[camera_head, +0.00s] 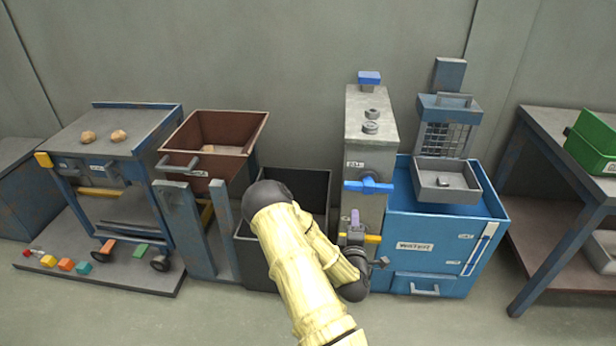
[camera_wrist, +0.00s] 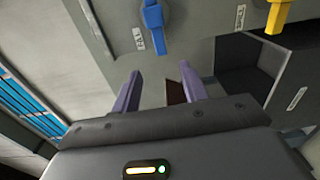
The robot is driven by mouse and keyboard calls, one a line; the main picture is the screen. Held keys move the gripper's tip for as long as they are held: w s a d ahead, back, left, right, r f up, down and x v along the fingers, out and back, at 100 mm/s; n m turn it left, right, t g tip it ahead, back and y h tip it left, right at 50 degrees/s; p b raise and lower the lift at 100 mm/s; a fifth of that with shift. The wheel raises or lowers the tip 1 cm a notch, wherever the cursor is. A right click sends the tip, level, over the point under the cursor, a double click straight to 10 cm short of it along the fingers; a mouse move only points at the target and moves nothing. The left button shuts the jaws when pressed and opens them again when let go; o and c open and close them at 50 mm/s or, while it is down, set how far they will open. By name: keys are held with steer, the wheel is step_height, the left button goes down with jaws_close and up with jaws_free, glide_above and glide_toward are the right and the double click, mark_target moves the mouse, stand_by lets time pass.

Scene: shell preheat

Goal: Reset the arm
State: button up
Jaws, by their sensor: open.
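My gripper (camera_wrist: 160,92) is open in the wrist view, with two purple fingers apart and nothing between them. In the head view my gripper (camera_head: 354,222) shows small in front of the grey cabinet (camera_head: 367,160), close to its front face. My yellow-sleeved arm reaches up from the bottom of the head view and hides part of the dark open bin. In the wrist view a blue handle (camera_wrist: 153,27) on the grey cabinet is above the fingers, and a yellow handle (camera_wrist: 279,14) is at the top right.
The brown bin (camera_head: 212,143) and dark bin (camera_head: 318,190) stand left of the cabinet. A blue tank (camera_head: 440,230) with a grey tray (camera_head: 447,184) above it stands right. A table (camera_head: 560,130) holds a green bin (camera_head: 592,143). The floor in front is clear.

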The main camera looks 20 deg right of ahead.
steer(key=s+a+r+m+g+y, duration=0.2)
steer(key=a+m+g+y, duration=0.15)
steer(key=a+m, duration=0.35)
steer(key=s+a+r+m+g+y, duration=0.1)
steer(key=a+r+m+g+y, duration=0.25)
steer(key=a, duration=0.55)
steer(key=s+a+r+m+g+y, duration=0.1)
steer(key=s+a+r+g, duration=0.2)
steer(key=s+a, duration=0.3)
steer(key=s+a+r+m+g+y, duration=0.1)
steer(key=s+a+r+g, duration=0.25)
steer(key=s, duration=0.45)
step_height(320, 180, up, 22)
steer(key=p, duration=2.2)
steer(key=shift+a+r+t, duration=0.15)
steer(key=shift+a+t, duration=0.2)
steer(key=shift+n, duration=0.25)
